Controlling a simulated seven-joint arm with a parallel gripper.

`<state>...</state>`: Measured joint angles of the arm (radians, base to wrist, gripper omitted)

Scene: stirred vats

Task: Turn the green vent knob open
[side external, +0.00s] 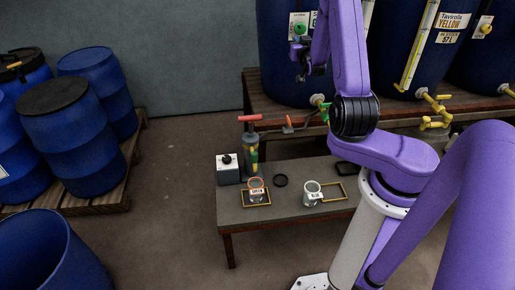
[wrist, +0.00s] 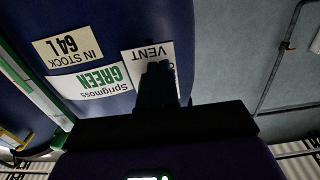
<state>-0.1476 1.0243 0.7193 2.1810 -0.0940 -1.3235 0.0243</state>
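The green vent knob (side external: 299,30) shows small against a white plate (side external: 307,17) on the front of the left blue vat (side external: 275,60) in the side view. In the wrist view the upside-down VENT plate (wrist: 135,60) is partly covered by my dark fingers, and the knob is hidden. My gripper (side external: 302,66) is close to the vat front, just below the knob in the side picture. In the wrist view my gripper (wrist: 157,75) stands in front of the plate. Whether it touches the knob, and how far its fingers are apart, is unclear.
The vat's GREEN label (wrist: 90,82) is beside the plate. A green-handled tap (side external: 325,112) is low on this vat. A low table (side external: 240,212) below holds jars, a red-handled pump (side external: 250,145) and a grey box (side external: 228,172).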

